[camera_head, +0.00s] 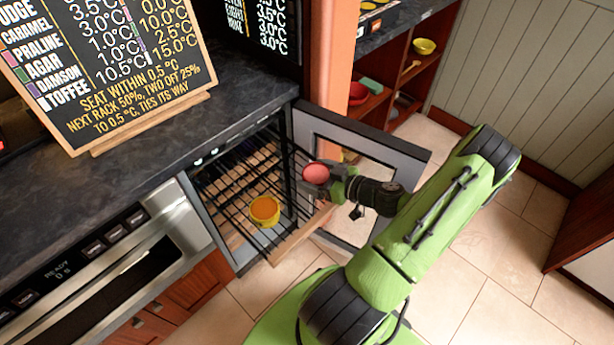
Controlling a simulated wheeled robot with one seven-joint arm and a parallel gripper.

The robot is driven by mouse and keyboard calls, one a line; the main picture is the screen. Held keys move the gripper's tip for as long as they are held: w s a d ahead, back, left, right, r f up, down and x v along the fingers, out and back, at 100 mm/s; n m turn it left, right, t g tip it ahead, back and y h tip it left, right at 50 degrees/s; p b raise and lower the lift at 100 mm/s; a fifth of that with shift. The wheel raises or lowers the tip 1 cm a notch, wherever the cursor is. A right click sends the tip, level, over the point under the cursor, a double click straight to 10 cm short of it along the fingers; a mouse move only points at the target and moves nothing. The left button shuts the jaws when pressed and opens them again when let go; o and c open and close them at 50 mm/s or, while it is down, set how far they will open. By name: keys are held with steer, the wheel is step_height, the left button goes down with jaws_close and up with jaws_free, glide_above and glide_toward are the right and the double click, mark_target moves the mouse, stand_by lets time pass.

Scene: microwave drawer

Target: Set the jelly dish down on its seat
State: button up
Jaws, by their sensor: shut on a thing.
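The jelly dish (315,172) is small and round with a pinkish-red top. My gripper (327,181) is shut on it and holds it near the right side of the open cooler's mouth, by the door. A wire rack (233,200) is pulled partly out of the cooler, with a wooden front edge (298,236). The dish appears over or beside the rack's right end; its height above the rack is hard to tell. The fingers are mostly hidden behind the dish and wrist.
A yellow dish with an orange top (264,210) sits on the rack. The open glass door (385,145) stands right behind my wrist. A chalkboard (110,60) listing temperatures stands on the dark counter (85,195). A microwave drawer (130,265) is at left.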

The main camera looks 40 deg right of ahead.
mark_target(306, 176)
steer(key=w, duration=0.1)
steer(key=w+f, duration=0.2)
steer(key=shift+w+a+f+b, duration=0.2)
steer(key=shift+a+f+b, duration=0.05)
steer(key=shift+a+b, duration=0.1)
steer(key=shift+s+r, duration=0.1)
